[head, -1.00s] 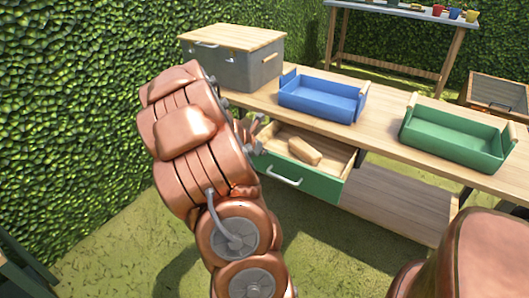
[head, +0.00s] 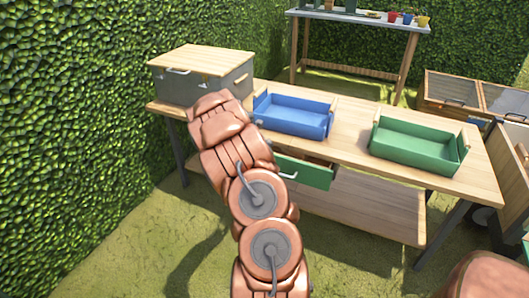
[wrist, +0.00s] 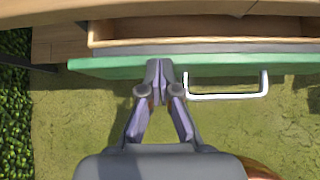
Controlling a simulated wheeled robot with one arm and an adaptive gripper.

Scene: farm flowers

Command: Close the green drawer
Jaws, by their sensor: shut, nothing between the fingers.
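The green drawer (head: 309,172) under the wooden workbench is partly open. A narrow strip of its wooden inside shows above the green front in the head view. In the wrist view, the drawer's green front (wrist: 110,65) runs across the top, with a pale handle (wrist: 226,95) on it. My gripper (wrist: 160,68) is shut and empty, its fingertips at the drawer front just left of the handle; they look to be touching it. In the head view my arm hides the gripper and the drawer's left part.
On the workbench (head: 350,122) stand a grey box (head: 195,88) with a wooden lid, a blue tray (head: 295,120) and a green tray (head: 415,148). A lower shelf (head: 370,212) is to the drawer's right. A hedge (head: 70,140) lines the left. Grass in front is clear.

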